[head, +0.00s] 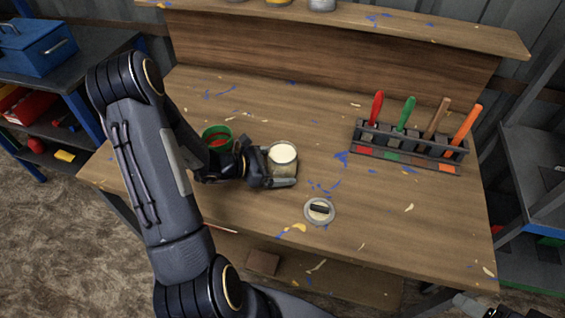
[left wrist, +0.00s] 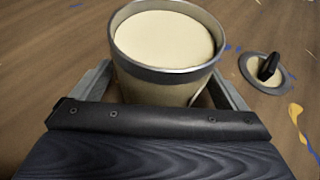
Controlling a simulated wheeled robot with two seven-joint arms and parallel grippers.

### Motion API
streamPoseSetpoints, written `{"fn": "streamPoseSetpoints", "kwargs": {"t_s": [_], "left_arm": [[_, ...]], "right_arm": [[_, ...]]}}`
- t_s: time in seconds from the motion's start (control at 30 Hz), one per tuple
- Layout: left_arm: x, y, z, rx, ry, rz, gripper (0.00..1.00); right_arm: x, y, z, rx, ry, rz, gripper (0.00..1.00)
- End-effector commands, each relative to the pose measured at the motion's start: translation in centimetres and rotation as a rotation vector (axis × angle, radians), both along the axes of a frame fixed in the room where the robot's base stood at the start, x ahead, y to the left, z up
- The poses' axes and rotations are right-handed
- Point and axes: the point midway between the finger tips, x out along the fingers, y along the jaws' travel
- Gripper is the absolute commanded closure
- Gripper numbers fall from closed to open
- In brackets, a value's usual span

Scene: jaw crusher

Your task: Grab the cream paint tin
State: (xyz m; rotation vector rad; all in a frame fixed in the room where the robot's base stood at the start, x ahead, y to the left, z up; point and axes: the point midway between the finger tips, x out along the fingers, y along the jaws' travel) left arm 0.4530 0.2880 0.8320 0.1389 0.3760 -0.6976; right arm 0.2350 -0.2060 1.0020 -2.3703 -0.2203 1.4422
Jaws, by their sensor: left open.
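The cream paint tin (head: 283,168) stands upright and open on the wooden workbench, full of cream paint. My left gripper (head: 280,170) is low at the tin, coming from the left, with its fingers open. In the left wrist view the tin (left wrist: 160,88) sits between the two fingers, one on each side. Contact between the fingers and the tin cannot be made out. The lower part of the tin is partly hidden by the gripper. A small part of what looks like my right gripper (head: 478,306) shows at the bottom right edge; its fingers are not clear.
A round lid with a dark handle (head: 319,211) lies right of the tin. A green tin (head: 216,138) with red inside stands left, behind my left arm. A rack (head: 410,150) of coloured-handled tools stands at the right. The bench's front right is clear.

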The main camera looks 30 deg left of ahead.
Motion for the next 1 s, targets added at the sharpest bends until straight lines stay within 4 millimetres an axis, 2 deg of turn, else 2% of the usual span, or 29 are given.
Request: {"fn": "streamPoseSetpoints", "kwargs": {"t_s": [0.1, 0.33, 0.83, 1.0], "left_arm": [[0.65, -0.56, -0.33, 0.0, 0.001, 0.0, 0.05], [0.72, -0.61, -0.38, 0.001, 0.001, 0.0, 0.05], [0.68, -0.6, -0.38, 0.001, 0.001, 0.0, 0.7], [0.72, -0.62, -0.27, -0.001, -0.002, 0.0, 0.71]], "right_arm": [[0.0, 0.0, 0.09, 0.0, 0.0, 0.0, 0.32], [0.0, 0.0, 0.06, 0.0, 0.0, 0.0, 0.32], [0.0, 0.0, 0.06, 0.0, 0.0, 0.0, 0.32], [0.0, 0.0, 0.08, 0.0, 0.0, 0.0, 0.32]]}}
